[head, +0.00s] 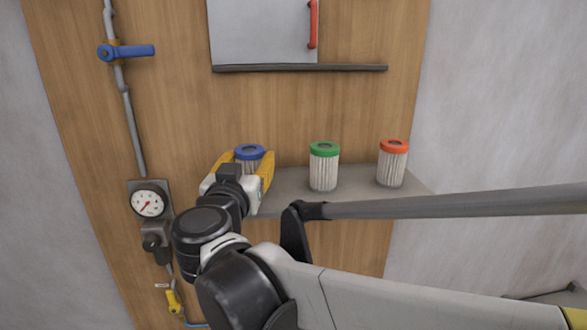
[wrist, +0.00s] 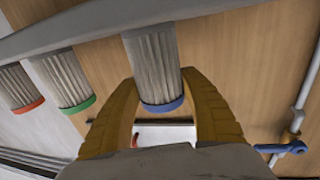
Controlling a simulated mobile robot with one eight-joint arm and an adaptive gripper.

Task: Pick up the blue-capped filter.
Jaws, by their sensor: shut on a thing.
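The blue-capped filter (head: 249,151) is a white pleated cylinder with a blue ring on top, at the left end of the grey shelf. My gripper (head: 248,163) has its yellow fingers on either side of it, shut on it. In the wrist view, which is upside down, the blue-capped filter (wrist: 155,62) stands between the fingers of my gripper (wrist: 160,82). Its base appears to meet the shelf there. In the head view its lower part is hidden behind my gripper.
A green-capped filter (head: 324,168) and a red-capped filter (head: 392,165) stand to the right on the shelf (head: 358,185). A gauge (head: 148,204) and a blue-handled valve (head: 126,51) are on the left. A red-handled hatch (head: 262,30) is above, with a ledge (head: 300,68) below it.

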